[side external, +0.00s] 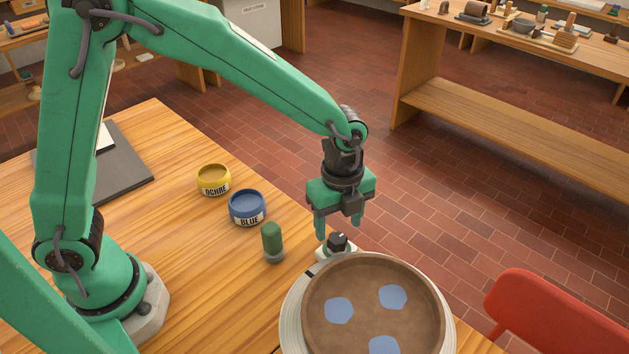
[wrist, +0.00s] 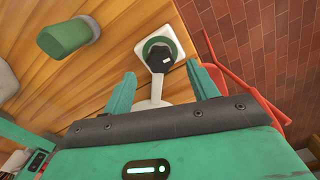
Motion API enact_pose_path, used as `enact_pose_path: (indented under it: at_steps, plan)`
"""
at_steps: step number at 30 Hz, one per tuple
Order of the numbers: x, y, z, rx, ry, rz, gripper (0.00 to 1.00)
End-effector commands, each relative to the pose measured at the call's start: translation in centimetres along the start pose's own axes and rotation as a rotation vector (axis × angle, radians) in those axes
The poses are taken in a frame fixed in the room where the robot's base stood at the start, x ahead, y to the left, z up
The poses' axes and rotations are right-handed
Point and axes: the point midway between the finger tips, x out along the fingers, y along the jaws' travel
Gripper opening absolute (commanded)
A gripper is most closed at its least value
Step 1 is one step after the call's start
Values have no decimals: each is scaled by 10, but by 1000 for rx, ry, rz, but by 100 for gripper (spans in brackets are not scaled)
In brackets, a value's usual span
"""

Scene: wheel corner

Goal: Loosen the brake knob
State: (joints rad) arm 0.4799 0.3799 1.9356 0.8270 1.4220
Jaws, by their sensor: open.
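The brake knob (side external: 337,241) is black with a pale mark on top. It sits on a small white base at the table edge, beside the wheel. In the wrist view the knob (wrist: 159,58) stands inside a dark green ring on a white square plate. My gripper (side external: 336,230) points down just above the knob, its fingers apart. In the wrist view my gripper's fingers (wrist: 163,79) are spread, with the knob beyond the gap between them and nothing held. The wheel (side external: 291,316) has a pale rim and carries a brown round slab with blue patches.
A green-topped cylinder (side external: 272,242) stands left of the knob; it also shows in the wrist view (wrist: 68,37). The blue jar (side external: 247,208) and ochre jar (side external: 213,180) stand farther back. A red chair (side external: 550,320) is at right, off the table.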

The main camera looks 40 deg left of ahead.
Motion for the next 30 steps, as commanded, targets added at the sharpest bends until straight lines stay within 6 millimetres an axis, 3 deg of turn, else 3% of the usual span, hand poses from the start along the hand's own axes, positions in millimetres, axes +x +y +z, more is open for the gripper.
enact_pose_path:
  at_steps: [6,12,23,30]
  plan:
    - [28,0,0,-1,0,2,59]
    - [44,0,0,-1,0,0,59]
    - [47,0,0,-1,0,0,59]
    - [47,0,0,-1,0,-1,14]
